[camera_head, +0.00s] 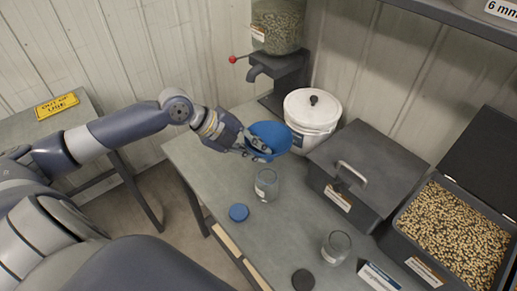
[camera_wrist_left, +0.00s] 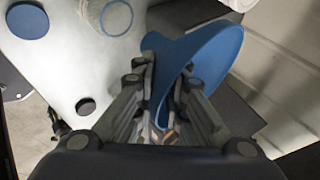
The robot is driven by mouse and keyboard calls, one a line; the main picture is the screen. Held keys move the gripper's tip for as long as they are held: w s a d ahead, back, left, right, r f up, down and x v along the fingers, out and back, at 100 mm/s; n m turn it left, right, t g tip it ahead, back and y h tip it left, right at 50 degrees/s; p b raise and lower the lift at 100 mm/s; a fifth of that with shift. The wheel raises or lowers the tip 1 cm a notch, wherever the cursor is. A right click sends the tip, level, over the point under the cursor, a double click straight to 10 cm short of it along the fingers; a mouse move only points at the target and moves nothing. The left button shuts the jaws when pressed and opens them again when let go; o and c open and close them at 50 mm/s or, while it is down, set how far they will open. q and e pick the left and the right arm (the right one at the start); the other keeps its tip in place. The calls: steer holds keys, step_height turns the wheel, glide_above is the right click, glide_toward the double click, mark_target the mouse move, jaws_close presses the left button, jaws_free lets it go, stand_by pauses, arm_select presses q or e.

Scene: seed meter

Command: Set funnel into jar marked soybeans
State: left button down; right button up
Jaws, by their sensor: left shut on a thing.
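My left gripper (camera_head: 252,148) is shut on the blue funnel (camera_head: 270,137) at its edge. The funnel is tilted in the air, above and behind the nearer-left glass jar (camera_head: 266,186), apart from it. In the left wrist view the funnel (camera_wrist_left: 205,50) sits between the fingers (camera_wrist_left: 165,95). That jar stands upright and open on the bench, with a label too small to read; a round glass rim (camera_wrist_left: 116,17) shows in the left wrist view. A second open glass jar (camera_head: 336,248) stands farther right; its marking is not readable. My right gripper is not in view.
A blue lid (camera_head: 239,212) and a dark lid (camera_head: 303,280) lie on the bench (camera_head: 215,165). A white lidded bucket (camera_head: 311,118), a closed dark box (camera_head: 365,170) and an open bin of beans (camera_head: 455,235) line the back. A dispenser (camera_head: 277,75) stands behind the funnel.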

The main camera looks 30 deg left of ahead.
arm_select(q)
steer(key=shift+d+f, duration=0.15)
steer(key=shift+f+b, duration=0.4)
steer(key=shift+b, duration=0.15)
steer(key=shift+f+b, duration=2.65)
steer(key=shift+f, duration=0.8)
steer(key=shift+f+b, duration=0.3)
steer(key=shift+f, duration=0.3)
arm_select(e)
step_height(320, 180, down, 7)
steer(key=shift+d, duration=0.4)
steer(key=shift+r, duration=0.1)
arm_select(q)
steer(key=shift+f, duration=0.3)
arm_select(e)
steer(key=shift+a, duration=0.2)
arm_select(q)
steer(key=shift+s+f, duration=0.15)
steer(key=shift+f, duration=0.15)
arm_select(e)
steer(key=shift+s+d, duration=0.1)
